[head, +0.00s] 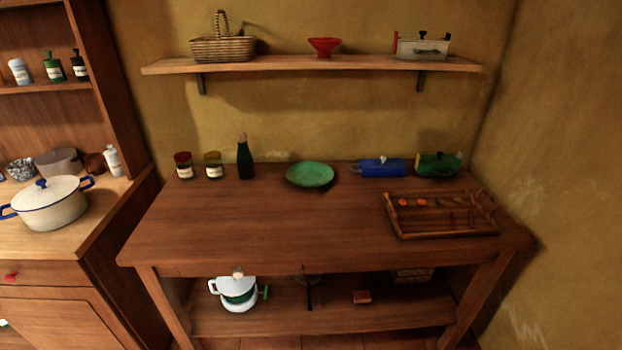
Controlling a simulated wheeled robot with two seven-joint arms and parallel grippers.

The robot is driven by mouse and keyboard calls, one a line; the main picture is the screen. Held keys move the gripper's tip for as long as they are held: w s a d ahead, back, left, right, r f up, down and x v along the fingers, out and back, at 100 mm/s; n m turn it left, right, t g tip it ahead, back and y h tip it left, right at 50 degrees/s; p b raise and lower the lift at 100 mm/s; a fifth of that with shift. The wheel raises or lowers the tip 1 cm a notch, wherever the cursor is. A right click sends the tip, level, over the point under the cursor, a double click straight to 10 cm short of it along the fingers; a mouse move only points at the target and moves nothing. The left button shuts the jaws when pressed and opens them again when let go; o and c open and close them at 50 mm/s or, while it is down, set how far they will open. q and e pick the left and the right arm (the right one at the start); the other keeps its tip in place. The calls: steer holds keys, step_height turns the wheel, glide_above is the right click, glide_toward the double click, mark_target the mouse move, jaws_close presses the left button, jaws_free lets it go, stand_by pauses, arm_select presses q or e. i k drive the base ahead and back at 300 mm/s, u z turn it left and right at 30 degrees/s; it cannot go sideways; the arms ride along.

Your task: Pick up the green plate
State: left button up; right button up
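The green plate (310,175) lies near the back edge of the wooden table (285,235), around its middle. It is round and shallow, and nothing covers it in the head view. A dark green bottle stands to its left and a blue object lies to its right, both apart from it. Neither of my grippers shows in the head view.
The bottle (245,160), two jars (213,168), the blue object (381,168) and a green object (438,165) line the table's back. A wooden tray (450,235) sits at right. The table's front middle is clear. A shelf (310,65) hangs above.

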mark_target(307, 174)
steer(key=z, duration=0.5)
steer(key=k, duration=0.6)
steer(key=z, duration=1.35)
steer(key=i, duration=1.7)
steer(key=u, duration=1.05)
steer(key=i, duration=0.65)
steer(key=u, duration=0.7)
